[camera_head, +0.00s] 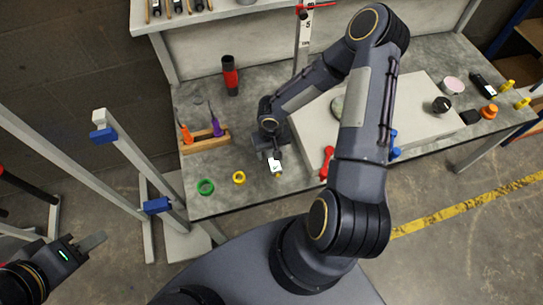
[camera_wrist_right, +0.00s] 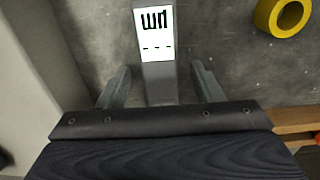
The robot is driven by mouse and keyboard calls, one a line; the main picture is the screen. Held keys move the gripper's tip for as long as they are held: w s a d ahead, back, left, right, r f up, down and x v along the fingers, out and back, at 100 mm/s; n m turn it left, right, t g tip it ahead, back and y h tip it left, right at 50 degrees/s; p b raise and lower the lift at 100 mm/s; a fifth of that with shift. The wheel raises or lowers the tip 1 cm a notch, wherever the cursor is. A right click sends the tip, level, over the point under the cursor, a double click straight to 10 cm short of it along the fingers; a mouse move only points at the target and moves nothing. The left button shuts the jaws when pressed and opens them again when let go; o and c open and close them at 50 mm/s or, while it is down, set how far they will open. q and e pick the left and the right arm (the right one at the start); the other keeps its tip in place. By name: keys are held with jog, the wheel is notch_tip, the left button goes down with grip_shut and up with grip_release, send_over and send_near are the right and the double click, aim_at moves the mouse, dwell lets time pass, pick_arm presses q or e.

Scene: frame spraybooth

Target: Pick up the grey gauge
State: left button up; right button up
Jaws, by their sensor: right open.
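The grey gauge (camera_wrist_right: 158,80) has a white display face with dark marks. In the right wrist view it lies between the two fingers of my right gripper (camera_wrist_right: 160,72), with space on both sides. The gripper is open around it, and the gauge's near end is hidden by the gripper body. In the head view the white face of the gauge (camera_head: 276,165) shows on the workbench just below my right gripper (camera_head: 272,154). My left gripper (camera_head: 92,242) is off the bench at the lower left, and its finger spacing is unclear.
A yellow ring (camera_head: 239,177) and a green ring (camera_head: 206,187) lie left of the gauge. A wooden holder (camera_head: 205,142) with tools stands behind them.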

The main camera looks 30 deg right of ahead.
jog(key=shift+f, duration=0.45)
jog(key=c, duration=1.1)
jog(key=shift+c, duration=0.2)
jog(key=shift+r, duration=0.15)
